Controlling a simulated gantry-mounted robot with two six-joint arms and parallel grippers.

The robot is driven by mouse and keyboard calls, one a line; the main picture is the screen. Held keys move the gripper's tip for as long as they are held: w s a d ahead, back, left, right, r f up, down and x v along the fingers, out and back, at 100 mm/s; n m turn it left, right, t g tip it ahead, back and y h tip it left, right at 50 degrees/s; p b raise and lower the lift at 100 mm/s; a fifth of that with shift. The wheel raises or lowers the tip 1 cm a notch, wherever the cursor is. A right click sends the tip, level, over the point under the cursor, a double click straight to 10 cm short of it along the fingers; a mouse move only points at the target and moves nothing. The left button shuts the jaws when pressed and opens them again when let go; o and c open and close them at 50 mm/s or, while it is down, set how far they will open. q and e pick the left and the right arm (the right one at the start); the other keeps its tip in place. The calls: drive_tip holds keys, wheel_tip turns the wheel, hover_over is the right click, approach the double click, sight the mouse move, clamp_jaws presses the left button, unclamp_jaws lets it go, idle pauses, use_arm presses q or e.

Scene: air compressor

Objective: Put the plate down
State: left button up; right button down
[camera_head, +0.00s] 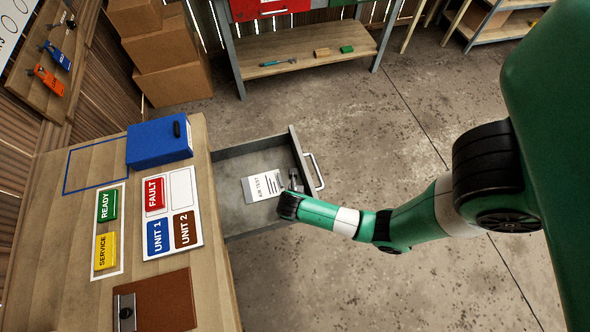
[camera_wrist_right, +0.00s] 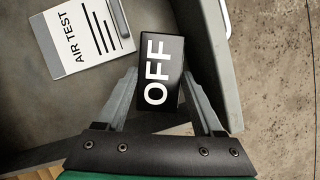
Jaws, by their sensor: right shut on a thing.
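A black plate (camera_wrist_right: 165,48) with white OFF lettering is in the right wrist view, between the two grey fingers of my right gripper (camera_wrist_right: 160,78). The gripper is shut on it. In the head view my right gripper (camera_head: 296,182) is over the right side of the open drawer (camera_head: 228,199), close to its handle side. The plate is too small and covered to make out clearly there. How high the plate is above the drawer floor I cannot tell. My left gripper is not in view.
A white AIR TEST card (camera_head: 263,187) lies in the drawer, left of the gripper. On the bench (camera_head: 90,290) a white board (camera_head: 186,186) holds FAULT, UNIT 1 and UNIT 2 plates, with one empty outlined space at upper right. A blue box (camera_head: 158,146) and brown clipboard (camera_head: 165,303) flank it.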

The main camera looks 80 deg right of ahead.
wheel_tip(320, 180, down, 3)
drive_tip(key=shift+f+b, duration=0.1)
drive_tip(key=shift+b, duration=0.75)
drive_tip(key=shift+f, duration=0.2)
drive_tip(key=shift+f, duration=0.2)
unclamp_jaws()
drive_tip(key=shift+r, duration=0.1)
